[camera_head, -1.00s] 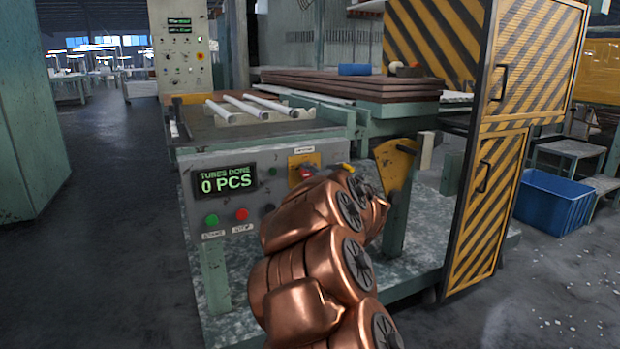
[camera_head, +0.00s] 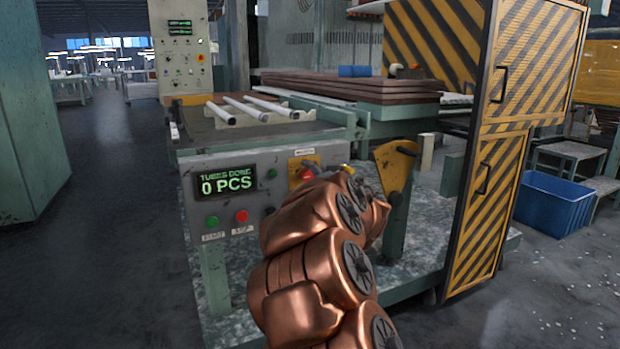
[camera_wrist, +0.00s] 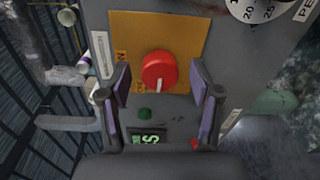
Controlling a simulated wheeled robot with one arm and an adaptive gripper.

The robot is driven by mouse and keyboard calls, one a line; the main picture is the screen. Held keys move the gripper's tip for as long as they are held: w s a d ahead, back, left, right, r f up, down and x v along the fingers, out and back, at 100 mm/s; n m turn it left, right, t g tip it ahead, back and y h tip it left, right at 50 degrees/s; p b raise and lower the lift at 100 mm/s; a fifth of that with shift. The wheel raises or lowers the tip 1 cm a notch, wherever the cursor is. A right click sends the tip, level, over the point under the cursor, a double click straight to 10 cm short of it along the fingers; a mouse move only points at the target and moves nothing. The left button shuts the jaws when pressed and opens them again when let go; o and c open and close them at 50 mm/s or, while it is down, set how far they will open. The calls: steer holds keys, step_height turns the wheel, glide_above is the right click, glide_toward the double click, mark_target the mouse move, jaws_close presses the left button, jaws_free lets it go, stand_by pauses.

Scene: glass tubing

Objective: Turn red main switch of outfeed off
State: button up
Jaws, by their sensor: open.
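The red main switch (camera_wrist: 159,70) is a round red knob with a pale pointer mark, on a yellow plate (camera_wrist: 188,28) on the grey control panel. In the head view the red switch (camera_head: 303,175) shows partly, behind my copper-coloured arm. My gripper (camera_wrist: 164,88) is open in the wrist view, with one purple-padded finger on each side below the knob. The knob sits between and just beyond the fingertips in the picture. I cannot tell whether either finger touches it.
The outfeed panel carries a display (camera_head: 226,183) reading 0 PCS, a green button (camera_head: 212,222) and a red button (camera_head: 241,216). A yellow lever plate (camera_head: 396,160) stands right of my arm. Glass tubes (camera_head: 267,104) lie above. A striped cabinet (camera_head: 495,190) stands at right.

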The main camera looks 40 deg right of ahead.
steer(key=v, duration=1.2)
steer(key=shift+w, duration=0.1)
stand_by(0.4)
